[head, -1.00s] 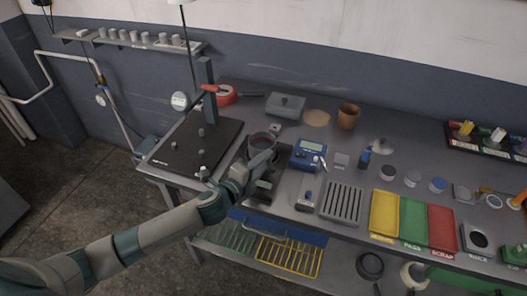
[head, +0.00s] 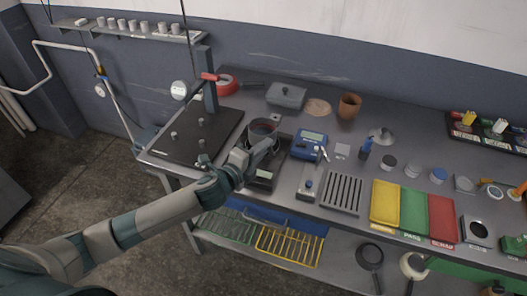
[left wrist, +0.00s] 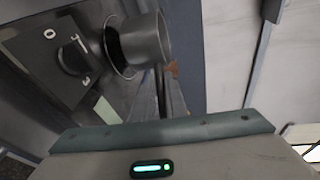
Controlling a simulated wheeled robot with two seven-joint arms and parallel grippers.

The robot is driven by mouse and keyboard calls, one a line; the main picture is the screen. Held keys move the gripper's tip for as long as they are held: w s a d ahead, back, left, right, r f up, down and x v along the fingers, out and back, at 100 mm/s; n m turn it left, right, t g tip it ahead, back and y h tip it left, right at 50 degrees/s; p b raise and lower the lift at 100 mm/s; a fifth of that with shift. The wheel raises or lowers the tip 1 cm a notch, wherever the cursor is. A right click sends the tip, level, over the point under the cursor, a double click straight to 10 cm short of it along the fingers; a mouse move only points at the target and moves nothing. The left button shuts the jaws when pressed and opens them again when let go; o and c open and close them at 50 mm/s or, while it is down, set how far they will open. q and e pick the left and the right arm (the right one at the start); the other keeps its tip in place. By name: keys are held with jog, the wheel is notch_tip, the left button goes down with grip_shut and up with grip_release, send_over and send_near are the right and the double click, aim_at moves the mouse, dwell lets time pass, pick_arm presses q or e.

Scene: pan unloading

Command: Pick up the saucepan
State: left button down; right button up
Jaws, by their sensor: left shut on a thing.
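The saucepan (head: 262,131) is a small grey metal pot at the hotplate (head: 262,179), which is dark and stands on the workbench. My left gripper (head: 262,150) reaches in from the left and is shut on the saucepan's handle. In the left wrist view the saucepan (left wrist: 148,38) shows close up beside the hotplate's round plate and its dial panel (left wrist: 60,62). I cannot tell whether the saucepan's base touches the plate. The fingertips are hard to make out there. My right gripper is out of view.
A blue meter (head: 311,141) stands close to the right of the saucepan. A dark stand base (head: 190,140) with a post is on the left. A grey lidded box (head: 286,95) and brown pot (head: 349,105) stand behind. A slotted grille (head: 342,193) lies to the right.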

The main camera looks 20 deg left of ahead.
pick_arm(q)
jog(key=r, duration=0.2)
jog(key=shift+d+r+b, duration=0.35)
jog(key=shift+r+b, duration=0.05)
jog(key=d+r+b, duration=0.2)
jog(key=d+r, duration=0.4)
jog(key=d, duration=0.5)
jog(key=shift+s+r+b, duration=0.2)
jog(key=shift+r+b, duration=0.1)
jog(key=shift+b, duration=0.05)
jog(key=shift+a, duration=0.1)
dwell(0.4)
